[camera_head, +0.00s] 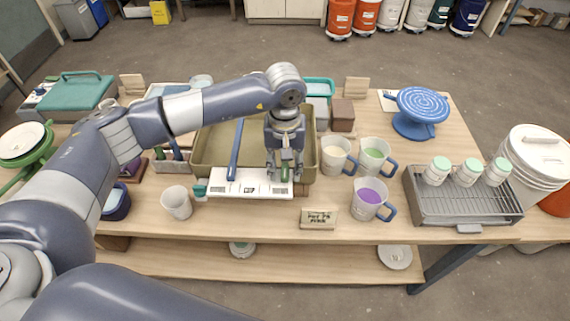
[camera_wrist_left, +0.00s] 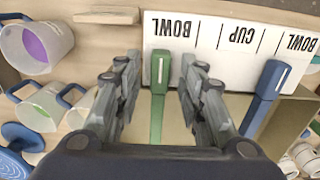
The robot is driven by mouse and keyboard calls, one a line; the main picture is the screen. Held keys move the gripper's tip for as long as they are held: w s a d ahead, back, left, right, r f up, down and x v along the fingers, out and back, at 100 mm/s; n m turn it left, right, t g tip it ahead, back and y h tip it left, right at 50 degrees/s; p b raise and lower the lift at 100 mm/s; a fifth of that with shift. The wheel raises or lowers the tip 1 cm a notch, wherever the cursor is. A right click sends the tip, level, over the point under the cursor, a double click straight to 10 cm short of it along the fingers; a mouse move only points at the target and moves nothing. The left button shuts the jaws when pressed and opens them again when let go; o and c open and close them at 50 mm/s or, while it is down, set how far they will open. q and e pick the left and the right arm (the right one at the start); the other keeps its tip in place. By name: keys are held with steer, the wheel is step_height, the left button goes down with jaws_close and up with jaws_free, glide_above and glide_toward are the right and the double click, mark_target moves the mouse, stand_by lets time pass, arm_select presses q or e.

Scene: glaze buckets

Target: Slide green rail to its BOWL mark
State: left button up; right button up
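The green rail (camera_wrist_left: 160,72) is a bar with a pale stripe on its end, lying across the white marked strip and the tan basin. In the head view its end (camera_head: 284,174) shows below my left gripper (camera_head: 285,160). In the left wrist view my left gripper (camera_wrist_left: 160,85) is open, its fingers on either side of the green rail with gaps visible. The white strip (camera_head: 220,190) carries BOWL, CUP and BOWL labels, upside down in the wrist view. The green rail's end lies by one BOWL label (camera_wrist_left: 178,28). My right gripper is not in view.
A blue rail (camera_head: 235,150) crosses the tan basin (camera_head: 207,150) left of the green one. Cups with white, green and purple (camera_head: 368,197) contents stand close on the right. A white cup (camera_head: 177,202) and a small sign (camera_head: 319,218) stand near the front edge.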

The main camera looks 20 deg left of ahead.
arm_select(q)
jaws_close()
steer(key=a+b, duration=0.2)
steer(key=shift+s+a+f, duration=0.15)
steer(key=shift+s+a, duration=0.2)
steer(key=shift+a, duration=0.05)
steer(key=shift+s+a, duration=0.15)
steer(key=shift+a, duration=0.25)
jaws_free()
steer(key=shift+r, duration=0.2)
step_height(320, 180, up, 12)
steer(key=shift+f, duration=0.1)
